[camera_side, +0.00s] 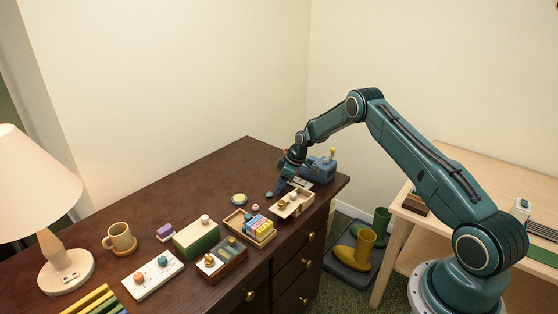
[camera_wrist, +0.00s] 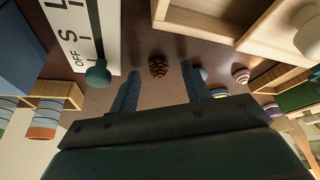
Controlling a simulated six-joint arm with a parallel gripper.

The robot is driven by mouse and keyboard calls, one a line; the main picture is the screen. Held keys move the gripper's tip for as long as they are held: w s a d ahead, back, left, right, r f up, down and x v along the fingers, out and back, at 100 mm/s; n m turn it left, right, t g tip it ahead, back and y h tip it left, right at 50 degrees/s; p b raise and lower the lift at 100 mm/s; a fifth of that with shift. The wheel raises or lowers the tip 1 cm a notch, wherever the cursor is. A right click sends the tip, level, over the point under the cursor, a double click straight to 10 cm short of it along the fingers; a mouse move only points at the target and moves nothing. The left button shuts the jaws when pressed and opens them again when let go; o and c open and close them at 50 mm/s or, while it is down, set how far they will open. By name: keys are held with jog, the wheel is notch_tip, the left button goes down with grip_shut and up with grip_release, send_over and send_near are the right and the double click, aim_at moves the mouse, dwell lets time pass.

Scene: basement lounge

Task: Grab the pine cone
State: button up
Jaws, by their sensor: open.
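The pine cone (camera_wrist: 158,67) is small, brown and scaly. In the wrist view it rests on the dark desktop, beyond my fingertips and roughly centred between them. My gripper (camera_wrist: 162,74) is open, with nothing between its fingers. In the side view my gripper (camera_side: 283,188) is low over the far right part of the brown desk (camera_side: 190,180). I cannot make out the pine cone in that view.
In the wrist view a white panel marked OFF (camera_wrist: 75,22) with a teal knob (camera_wrist: 97,74) lies left of the cone. A wooden tray (camera_wrist: 200,33) is at right. A striped ball (camera_wrist: 241,76) is nearby. A blue box (camera_side: 318,168) stands behind my gripper.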

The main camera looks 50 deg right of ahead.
jog(key=shift+c, duration=0.5)
grip_shut()
jog(key=shift+r, duration=0.1)
notch_tip(320, 180, up, 20)
dwell(0.8)
dwell(0.4)
